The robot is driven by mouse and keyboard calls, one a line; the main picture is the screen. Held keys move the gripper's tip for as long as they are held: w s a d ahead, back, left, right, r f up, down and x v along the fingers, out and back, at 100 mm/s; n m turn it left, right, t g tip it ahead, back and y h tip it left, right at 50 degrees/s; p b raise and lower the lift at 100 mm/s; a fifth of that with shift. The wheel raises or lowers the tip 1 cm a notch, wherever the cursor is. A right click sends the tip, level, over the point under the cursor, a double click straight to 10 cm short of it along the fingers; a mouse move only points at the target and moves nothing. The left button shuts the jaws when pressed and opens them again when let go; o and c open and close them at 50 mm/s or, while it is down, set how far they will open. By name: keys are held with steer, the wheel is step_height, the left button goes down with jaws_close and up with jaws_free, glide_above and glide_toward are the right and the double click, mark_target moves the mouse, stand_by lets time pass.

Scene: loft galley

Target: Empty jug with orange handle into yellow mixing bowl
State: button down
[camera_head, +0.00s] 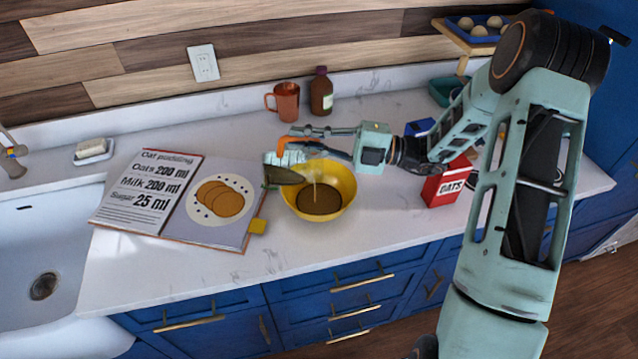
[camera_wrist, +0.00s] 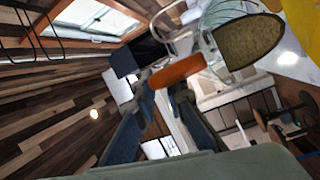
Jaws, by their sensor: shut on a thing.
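My gripper (camera_head: 302,143) is shut on the orange handle (camera_wrist: 178,71) of a clear jug (camera_head: 270,158). The jug is held tilted above the left rim of the yellow mixing bowl (camera_head: 345,187). Brownish contents (camera_wrist: 248,46) show inside the jug in the wrist view. A thin pale streak runs down over the bowl, looking like a pouring stream. Brown matter (camera_head: 319,200) lies in the bottom of the bowl. The bowl's yellow edge also shows at the top right of the wrist view (camera_wrist: 306,30). The fingers partly hide the handle in the head view.
An open recipe book (camera_head: 215,200) lies left of the bowl, with a yellow tab near it. A red oats box (camera_head: 444,186) stands right. An orange-brown mug (camera_head: 287,102) and a brown bottle (camera_head: 321,93) stand behind. The sink (camera_head: 40,245) is far left. Counter in front of the bowl is clear.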

mark_target(288, 156)
steer(key=shift+w+d+r+y, duration=0.1)
steer(key=shift+w+d+y, duration=0.05)
steer(key=shift+d+y, duration=0.3)
stand_by(0.6)
steer(key=shift+w+d+r+m+y, duration=0.2)
steer(key=shift+d+r+m+y, duration=0.15)
steer(key=shift+d, duration=0.15)
steer(key=shift+w+d+r+m+y, duration=0.15)
steer(key=shift+d+r+m+y, duration=0.15)
steer(key=shift+d, duration=0.2)
stand_by(0.4)
steer(key=shift+d+r+t, duration=0.1)
steer(key=shift+r+t, duration=0.05)
steer(key=shift+t, duration=0.15)
steer(key=shift+w+d+r+y, duration=0.2)
steer(key=shift+d+r+y, duration=0.2)
steer(key=shift+r, duration=0.25)
steer(key=shift+s+a+f, duration=0.1)
steer(key=shift+a+f, duration=0.1)
steer(key=shift+f, duration=0.05)
steer(key=a+f+h, duration=0.1)
steer(key=a, duration=0.1)
steer(key=s+a+f+n+h+b, duration=0.1)
steer(key=a+h, duration=0.1)
steer(key=s+a+f+n+h, duration=0.1)
steer(key=shift+s+a+f+h+b, duration=0.15)
steer(key=shift+a+h+b, duration=0.15)
steer(key=shift+a, duration=0.1)
steer(key=shift+a+f+g+h, duration=0.15)
steer(key=shift+a+g+h, duration=0.25)
